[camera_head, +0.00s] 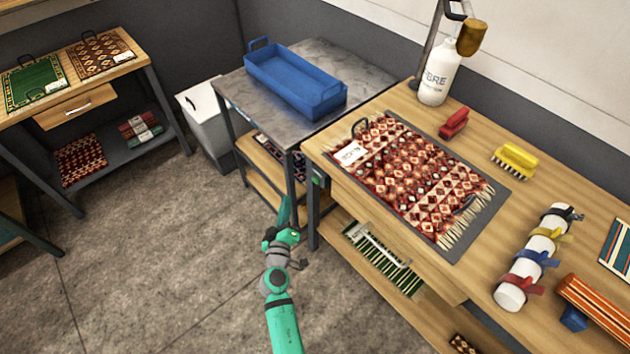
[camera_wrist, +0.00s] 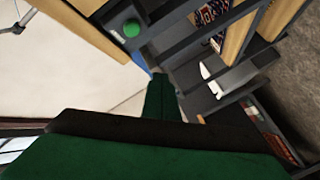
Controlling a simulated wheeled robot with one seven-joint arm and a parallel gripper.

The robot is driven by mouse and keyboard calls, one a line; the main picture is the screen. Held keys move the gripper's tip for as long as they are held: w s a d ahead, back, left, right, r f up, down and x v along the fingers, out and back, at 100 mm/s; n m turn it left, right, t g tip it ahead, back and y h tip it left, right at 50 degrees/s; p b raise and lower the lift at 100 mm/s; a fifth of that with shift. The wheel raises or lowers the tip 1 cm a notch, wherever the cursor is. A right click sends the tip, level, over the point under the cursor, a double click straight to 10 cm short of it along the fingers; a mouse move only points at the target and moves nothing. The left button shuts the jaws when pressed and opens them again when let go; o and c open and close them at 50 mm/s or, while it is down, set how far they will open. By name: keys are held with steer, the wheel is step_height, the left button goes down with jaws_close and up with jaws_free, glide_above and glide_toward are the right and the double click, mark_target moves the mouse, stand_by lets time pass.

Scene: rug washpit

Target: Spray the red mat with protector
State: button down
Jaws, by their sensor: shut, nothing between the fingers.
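A red patterned mat (camera_head: 412,180) with pale fringe lies flat on a dark board on the wooden bench, a white tag on its left end. A white bottle (camera_head: 438,82) with dark lettering, partly readable as "BRE", stands upright at the back of the bench; I cannot tell whether it is the protector. My gripper (camera_head: 284,212) is shut and empty, left of the bench and apart from the mat and the bottle. In the wrist view its green finger (camera_wrist: 162,98) points toward dark shelving; the mat cannot be made out with certainty there.
A blue tray (camera_head: 262,72) sits on the grey table (camera_head: 372,84) beside the bench. A red block (camera_head: 453,123), a yellow brush (camera_head: 514,161) and a strapped white roll (camera_head: 533,257) lie right of the mat. A white bin (camera_head: 203,124) stands left. Floor at left is clear.

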steer(key=shift+d, duration=0.1)
steer(key=w+d, duration=0.5)
steer(key=d, duration=0.2)
stand_by(0.5)
steer(key=shift+w+d, duration=0.1)
steer(key=shift+w, duration=0.05)
stand_by(1.9)
steer(key=shift+w+d, duration=0.15)
steer(key=shift+d, duration=0.05)
steer(key=shift+w+d, duration=0.35)
steer(key=shift+d, duration=0.15)
stand_by(2.2)
steer(key=shift+s+a, duration=0.6)
steer(key=shift+a, duration=0.2)
steer(key=shift+s+a, duration=0.75)
steer(key=shift+a, duration=0.3)
steer(key=shift+s+a, duration=0.7)
steer(key=shift+a, duration=0.3)
